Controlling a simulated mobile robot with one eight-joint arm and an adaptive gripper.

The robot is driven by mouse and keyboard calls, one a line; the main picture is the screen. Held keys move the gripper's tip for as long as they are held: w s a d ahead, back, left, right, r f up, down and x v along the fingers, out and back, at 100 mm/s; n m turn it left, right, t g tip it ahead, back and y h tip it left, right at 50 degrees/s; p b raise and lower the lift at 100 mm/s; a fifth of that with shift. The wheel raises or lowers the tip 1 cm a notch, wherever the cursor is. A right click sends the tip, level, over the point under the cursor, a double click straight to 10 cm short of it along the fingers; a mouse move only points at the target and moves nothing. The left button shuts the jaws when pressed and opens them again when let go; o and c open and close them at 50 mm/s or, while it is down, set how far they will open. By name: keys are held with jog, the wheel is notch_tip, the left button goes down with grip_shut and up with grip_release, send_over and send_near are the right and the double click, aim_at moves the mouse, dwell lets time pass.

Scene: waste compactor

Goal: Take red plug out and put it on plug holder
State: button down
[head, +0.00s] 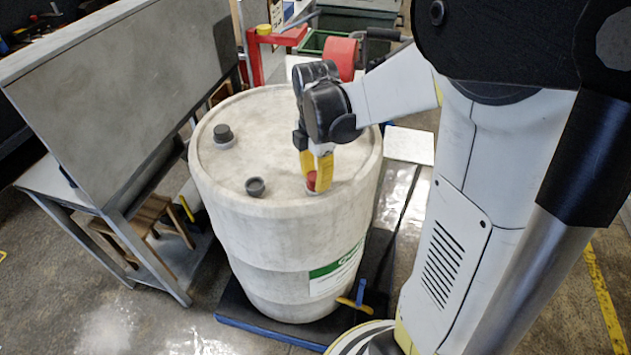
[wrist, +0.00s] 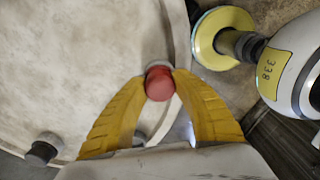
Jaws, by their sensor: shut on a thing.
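The red plug (head: 312,180) sits at the right side of the top of a large off-white barrel (head: 255,235). In the wrist view the red plug (wrist: 159,84) is between the two yellow fingers, with a pale collar around its far side. My gripper (head: 318,172) points down and is shut on the red plug; it also shows in the wrist view (wrist: 160,86). I cannot tell whether the plug is still seated in its opening. I cannot identify a plug holder in these views.
A dark grey cap (head: 222,133) and a dark open-topped fitting (head: 255,186) stand on the barrel top. A grey-panelled metal table (head: 120,100) is at the left. A blue and yellow valve (head: 354,297) sticks out low on the barrel's front.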

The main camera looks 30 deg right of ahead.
jog(key=n, duration=0.5)
jog(key=c, duration=1)
grip_release()
jog(key=shift+c, duration=0.3)
